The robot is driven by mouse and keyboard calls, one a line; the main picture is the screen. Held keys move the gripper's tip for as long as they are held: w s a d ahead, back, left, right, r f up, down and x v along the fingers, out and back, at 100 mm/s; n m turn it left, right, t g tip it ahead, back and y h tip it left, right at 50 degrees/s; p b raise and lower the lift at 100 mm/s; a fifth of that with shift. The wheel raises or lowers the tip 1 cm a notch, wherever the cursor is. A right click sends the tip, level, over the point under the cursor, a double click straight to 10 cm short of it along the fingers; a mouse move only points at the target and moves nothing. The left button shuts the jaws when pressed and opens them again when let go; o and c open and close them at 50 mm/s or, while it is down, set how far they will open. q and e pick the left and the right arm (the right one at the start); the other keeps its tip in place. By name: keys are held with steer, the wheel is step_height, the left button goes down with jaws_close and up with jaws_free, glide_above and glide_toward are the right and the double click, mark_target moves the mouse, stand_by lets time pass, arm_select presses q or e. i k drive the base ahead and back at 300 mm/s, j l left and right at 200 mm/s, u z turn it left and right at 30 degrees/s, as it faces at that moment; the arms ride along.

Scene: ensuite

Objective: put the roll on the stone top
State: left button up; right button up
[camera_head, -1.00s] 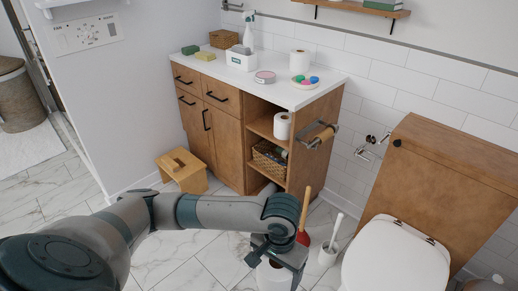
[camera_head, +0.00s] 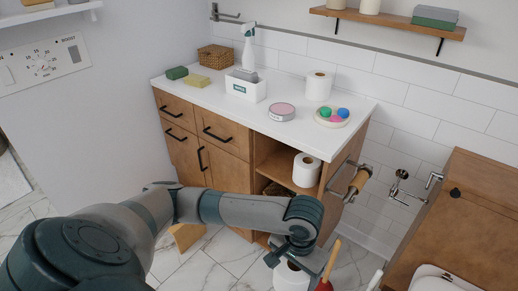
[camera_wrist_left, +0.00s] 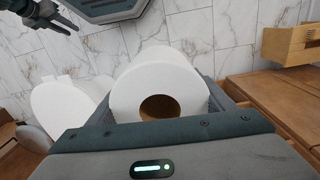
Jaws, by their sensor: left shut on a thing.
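My left gripper (camera_head: 292,258) is shut on a white toilet paper roll (camera_head: 290,279), held low in front of the cabinet at the bottom of the head view. In the left wrist view the roll (camera_wrist_left: 160,85) sits between the fingers, its cardboard core facing the camera. The white stone top (camera_head: 215,95) is on the wooden cabinet, above and behind the gripper. A dark part at the top left of the left wrist view (camera_wrist_left: 42,16) looks like my right gripper; its jaws are unclear.
On the stone top are a basket (camera_head: 216,57), a white caddy (camera_head: 246,88), a pink tin (camera_head: 282,111), another roll (camera_head: 318,86) and a dish (camera_head: 332,121). Bare top shows along the front edge. Another roll (camera_head: 306,170) is on the cabinet shelf. A plunger (camera_head: 329,264) stands close by.

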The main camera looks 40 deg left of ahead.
mark_target(293, 88)
steer(key=i+j+z, duration=0.1)
steer(key=j, duration=0.45)
steer(key=i+j+z, duration=0.15)
steer(key=j, duration=0.4)
steer(key=j+z, duration=0.1)
steer(key=j, duration=0.45)
